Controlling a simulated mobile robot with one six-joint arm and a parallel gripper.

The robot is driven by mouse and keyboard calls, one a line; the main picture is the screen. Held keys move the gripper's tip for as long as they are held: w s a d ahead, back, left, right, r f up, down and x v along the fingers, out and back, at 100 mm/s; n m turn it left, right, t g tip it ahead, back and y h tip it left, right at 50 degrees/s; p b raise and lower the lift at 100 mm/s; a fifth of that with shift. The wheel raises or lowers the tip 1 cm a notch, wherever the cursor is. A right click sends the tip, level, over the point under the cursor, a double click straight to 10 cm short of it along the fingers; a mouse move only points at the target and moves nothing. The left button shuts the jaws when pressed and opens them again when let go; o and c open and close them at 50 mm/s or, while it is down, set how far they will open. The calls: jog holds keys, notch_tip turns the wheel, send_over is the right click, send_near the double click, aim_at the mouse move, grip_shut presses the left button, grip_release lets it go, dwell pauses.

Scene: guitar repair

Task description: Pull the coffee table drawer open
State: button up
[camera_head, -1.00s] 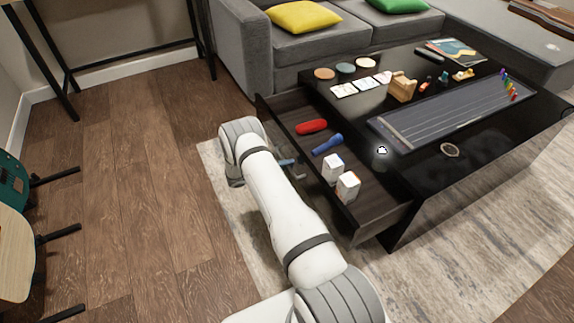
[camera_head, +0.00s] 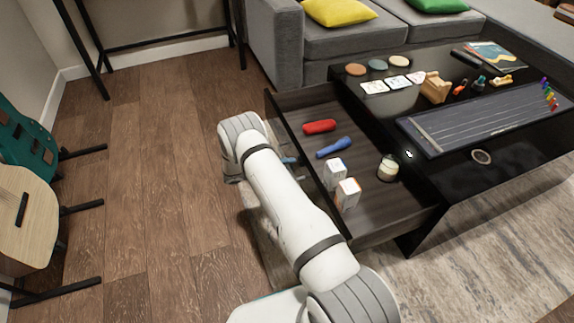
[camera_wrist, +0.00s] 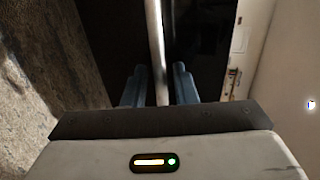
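The coffee table (camera_head: 470,200) is black, and its dark drawer (camera_head: 378,218) stands well out on the left side. Inside lie a red object (camera_head: 319,126), a blue flashlight-like object (camera_head: 334,148), two white boxes (camera_head: 347,194) and a candle jar (camera_head: 388,168). My gripper (camera_head: 289,161) is low at the outside of the drawer front, mostly hidden by my arm. In the wrist view, my gripper's blue fingers (camera_wrist: 160,82) are apart on either side of a pale bar (camera_wrist: 157,35). Narrow gaps show beside the bar; I cannot tell whether it is a handle or an edge.
Cards (camera_head: 399,82), coasters (camera_head: 378,65) and a stringed board (camera_head: 480,120) lie on the tabletop. A grey sofa (camera_head: 275,45) stands behind. Two guitars (camera_head: 30,220) stand at the left. Wood floor (camera_head: 150,150) between them and the drawer is clear.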

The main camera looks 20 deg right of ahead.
jog(key=p+v, duration=0.1)
jog(key=v, duration=0.6)
jog(key=shift+a+p, duration=0.4)
jog(key=shift+r, duration=0.1)
jog(key=s+d+r+m+g+y+p, duration=0.1)
jog(key=s+r+m+y+p, duration=0.3)
jog(key=r, duration=0.9)
jog(key=s+d+r+m+g+y+p, duration=0.15)
jog(key=r+m+p, duration=0.45)
jog(key=r, duration=0.7)
jog(key=s+r+m+g+y+p, duration=0.15)
jog(key=s+r+m+p, duration=0.35)
jog(key=r, duration=0.8)
jog(key=s+a+r+m+t+y+p, duration=0.2)
jog(key=s+r+m+p, duration=0.5)
jog(key=r, duration=0.8)
jog(key=s+a+r+m+t+y+p, duration=0.2)
jog(key=s+r+m+t+y+p, duration=0.2)
jog(key=s+r+m, duration=1)
jog(key=s+r+y+p, duration=0.1)
jog(key=s+y+p, duration=0.1)
jog(key=p, duration=0.2)
jog(key=shift+y, duration=0.3)
